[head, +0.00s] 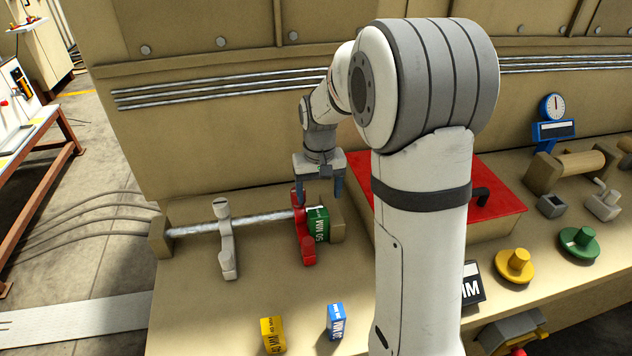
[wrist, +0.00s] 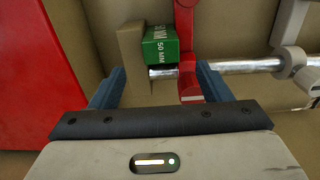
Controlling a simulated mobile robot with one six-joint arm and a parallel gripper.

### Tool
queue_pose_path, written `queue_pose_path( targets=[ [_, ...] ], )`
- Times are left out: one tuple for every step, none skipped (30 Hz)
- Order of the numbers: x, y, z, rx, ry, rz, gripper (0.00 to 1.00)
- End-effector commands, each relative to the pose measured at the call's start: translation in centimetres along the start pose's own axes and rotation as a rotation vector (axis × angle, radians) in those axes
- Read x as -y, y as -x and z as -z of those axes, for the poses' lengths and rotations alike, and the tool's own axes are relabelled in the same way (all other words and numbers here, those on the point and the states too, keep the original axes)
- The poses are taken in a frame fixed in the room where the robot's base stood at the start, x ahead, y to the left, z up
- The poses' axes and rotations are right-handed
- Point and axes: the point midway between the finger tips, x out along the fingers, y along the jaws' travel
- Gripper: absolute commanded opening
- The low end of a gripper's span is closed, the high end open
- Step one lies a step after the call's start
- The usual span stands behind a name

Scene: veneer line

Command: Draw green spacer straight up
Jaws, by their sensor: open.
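The green spacer (head: 318,224), marked 50 MM, sits at the right end of the steel rod, between a red stop (head: 303,230) and a tan end block (head: 337,228). My gripper (head: 320,190) is open and points down just above and behind the spacer. In the wrist view the spacer (wrist: 160,47) lies beyond my open fingertips (wrist: 160,82), roughly between their lines. Nothing is held. The red stop (wrist: 188,45) stands close beside the spacer, and I cannot tell if they touch.
A grey-white stop (head: 226,240) sits farther left on the rod (head: 190,229). A yellow block (head: 272,335) and a blue block (head: 335,321) stand on the bench in front. A red plate (head: 490,185) lies to the right, partly behind my arm.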

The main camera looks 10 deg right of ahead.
Motion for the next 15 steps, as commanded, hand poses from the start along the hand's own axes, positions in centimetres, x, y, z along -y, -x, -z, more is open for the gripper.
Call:
queue_pose_path(
  targets=[
    [0.1, -0.8, -0.1, 0.005, 0.002, 0.0, 0.71],
    [0.1, -1.3, -0.1, 0.005, 0.003, 0.0, 0.71],
    [0.1, -1.9, -0.1, 0.006, 0.003, 0.0, 0.71],
    [0.2, -2.4, -0.1, 0.005, 0.004, 0.0, 0.71],
    [0.2, -2.9, -0.1, 0.005, 0.005, 0.0, 0.71],
    [0.2, -3.5, -0.1, 0.005, 0.005, 0.0, 0.71],
    [0.2, -3.9, -0.2, 0.005, 0.006, 0.0, 0.71],
    [0.3, -4.3, -0.1, 0.004, 0.006, 0.0, 0.71],
    [0.3, -4.7, -0.1, 0.004, 0.006, 0.0, 0.71],
    [0.3, -5.1, -0.1, 0.004, 0.007, 0.0, 0.71],
    [0.3, -5.3, -0.1, 0.002, 0.007, 0.0, 0.71],
    [0.3, -5.6, -0.1, 0.002, 0.007, 0.0, 0.71],
    [0.3, -5.8, -0.1, 0.002, 0.007, 0.0, 0.71],
    [0.3, -5.9, -0.1, 0.001, 0.008, 0.0, 0.71],
    [0.3, -6.1, -0.1, 0.001, 0.008, 0.0, 0.71]
  ],
)
